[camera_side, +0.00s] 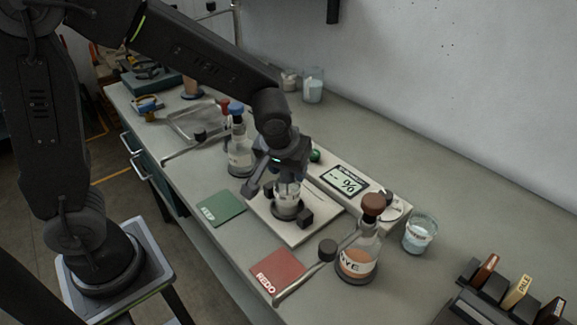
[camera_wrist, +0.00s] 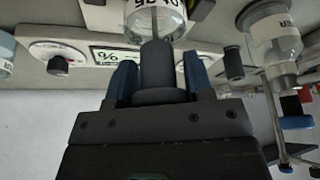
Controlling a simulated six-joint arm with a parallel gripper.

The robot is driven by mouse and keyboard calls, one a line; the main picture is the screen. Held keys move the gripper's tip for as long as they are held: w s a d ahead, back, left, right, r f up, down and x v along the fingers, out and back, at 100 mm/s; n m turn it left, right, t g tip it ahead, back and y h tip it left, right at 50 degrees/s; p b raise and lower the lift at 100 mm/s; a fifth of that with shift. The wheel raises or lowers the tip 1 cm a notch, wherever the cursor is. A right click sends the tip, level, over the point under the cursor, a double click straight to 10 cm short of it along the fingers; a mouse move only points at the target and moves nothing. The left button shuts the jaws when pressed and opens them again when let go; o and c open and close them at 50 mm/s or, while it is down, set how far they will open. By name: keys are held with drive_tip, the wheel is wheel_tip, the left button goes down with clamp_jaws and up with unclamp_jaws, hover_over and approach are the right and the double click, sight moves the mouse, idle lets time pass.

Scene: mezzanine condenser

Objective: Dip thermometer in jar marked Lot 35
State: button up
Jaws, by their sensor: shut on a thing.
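My gripper (camera_wrist: 158,78) is shut on the dark grey handle of the thermometer (camera_wrist: 156,62). The thin stem points away from the jaws and overlaps the clear jar (camera_wrist: 172,14) in the wrist view. The jar's label is upside down and partly cut off; it seems to end in 35. In the side view my gripper (camera_side: 277,172) is directly above the jar (camera_side: 287,203), which stands upright on the pale plate (camera_side: 310,232) of a meter. The fingers hide the jar's mouth, and I cannot tell how deep the stem reaches.
The meter has a % display (camera_side: 345,184). A brown-stoppered flask (camera_side: 357,262) and a beaker (camera_side: 420,234) stand to the right. A blue-stoppered flask (camera_side: 240,155) stands close behind at left. A green pad (camera_side: 220,207) and a red REDO pad (camera_side: 277,272) lie flat at the front.

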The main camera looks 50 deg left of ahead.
drive_tip(key=shift+r, duration=4.9)
